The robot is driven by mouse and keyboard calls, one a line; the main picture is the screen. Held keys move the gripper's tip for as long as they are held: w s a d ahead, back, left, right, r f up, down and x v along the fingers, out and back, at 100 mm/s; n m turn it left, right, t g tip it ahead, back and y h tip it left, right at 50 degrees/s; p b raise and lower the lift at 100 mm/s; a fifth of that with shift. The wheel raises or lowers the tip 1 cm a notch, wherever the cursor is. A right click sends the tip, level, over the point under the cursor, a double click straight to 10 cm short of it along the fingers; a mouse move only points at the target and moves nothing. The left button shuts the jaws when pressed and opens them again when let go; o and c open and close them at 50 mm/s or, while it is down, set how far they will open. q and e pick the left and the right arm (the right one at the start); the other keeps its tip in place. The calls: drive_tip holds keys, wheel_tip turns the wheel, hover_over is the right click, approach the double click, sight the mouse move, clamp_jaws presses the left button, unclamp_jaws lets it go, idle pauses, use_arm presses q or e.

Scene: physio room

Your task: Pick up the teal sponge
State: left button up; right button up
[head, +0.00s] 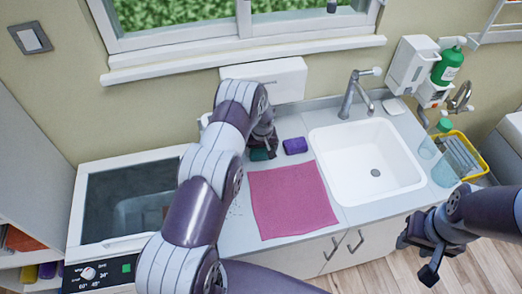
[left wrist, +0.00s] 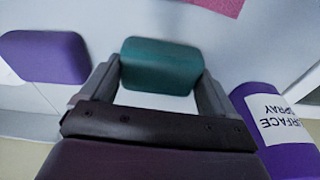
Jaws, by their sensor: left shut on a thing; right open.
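The teal sponge (left wrist: 160,65) is between the two fingers of my left gripper (left wrist: 158,88) in the left wrist view, with a finger at each side. I cannot tell whether the sponge touches the counter. My right gripper (head: 424,256) is open and empty, in front of the counter at the lower right.
A purple sponge (head: 295,146) lies just right of the teal one. A pink cloth (head: 290,200) lies in front, and a white sink (head: 345,190) is to the right. A purple surface spray bottle (left wrist: 270,125) stands close beside my left gripper in the left wrist view.

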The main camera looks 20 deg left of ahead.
sight(261, 149)
use_arm(q)
wheel_tip(261, 149, up, 3)
drive_tip(key=shift+w+r+b, duration=0.1)
drive_tip(key=shift+b, duration=1)
drive_tip(key=w+d+r+b, duration=0.2)
drive_tip(key=d+r+b, duration=0.2)
drive_tip(key=d+r, duration=0.3)
drive_tip(key=shift+w+d+r, duration=0.25)
drive_tip(key=shift+d+r, duration=0.15)
drive_tip(key=shift+d, duration=1.8)
